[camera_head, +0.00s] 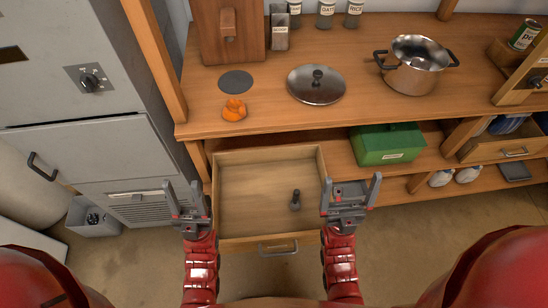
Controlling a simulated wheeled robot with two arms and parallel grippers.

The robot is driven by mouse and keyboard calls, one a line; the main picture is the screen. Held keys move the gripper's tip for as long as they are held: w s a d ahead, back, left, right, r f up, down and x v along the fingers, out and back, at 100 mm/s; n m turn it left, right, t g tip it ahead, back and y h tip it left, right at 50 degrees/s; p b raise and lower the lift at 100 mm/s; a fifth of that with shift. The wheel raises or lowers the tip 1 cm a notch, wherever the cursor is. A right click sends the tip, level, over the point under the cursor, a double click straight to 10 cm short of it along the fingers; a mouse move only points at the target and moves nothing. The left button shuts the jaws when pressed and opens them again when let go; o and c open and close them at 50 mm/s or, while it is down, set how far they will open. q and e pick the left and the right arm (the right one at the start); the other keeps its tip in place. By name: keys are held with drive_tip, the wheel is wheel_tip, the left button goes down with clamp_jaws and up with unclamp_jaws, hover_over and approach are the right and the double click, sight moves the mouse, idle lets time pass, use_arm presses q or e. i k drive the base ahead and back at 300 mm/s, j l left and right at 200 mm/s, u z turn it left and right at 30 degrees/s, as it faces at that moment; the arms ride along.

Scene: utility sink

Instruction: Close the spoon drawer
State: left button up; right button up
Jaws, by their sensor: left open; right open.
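The wooden drawer (246,185) is pulled out from under the counter, its front panel and grey handle (278,247) nearest me. A small dark object (295,200) lies on its floor; I cannot tell whether it is a spoon. My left gripper (184,193) is open and empty beside the drawer's left side. My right gripper (353,189) is open and empty beside its right side. Neither appears to hold the drawer.
The counter (290,119) carries a lid (316,86), a pot (415,66), an orange item (234,109) and several jars. A green box (387,144) sits on the shelf below. A grey cabinet (80,150) stands left. Floor is clear right of my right gripper.

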sight(252, 191)
drive_tip(key=k+l, duration=0.15)
drive_tip(key=k, duration=0.5)
drive_tip(key=k+l+u, duration=0.15)
drive_tip(key=k, duration=0.5)
drive_tip(key=i, duration=0.2)
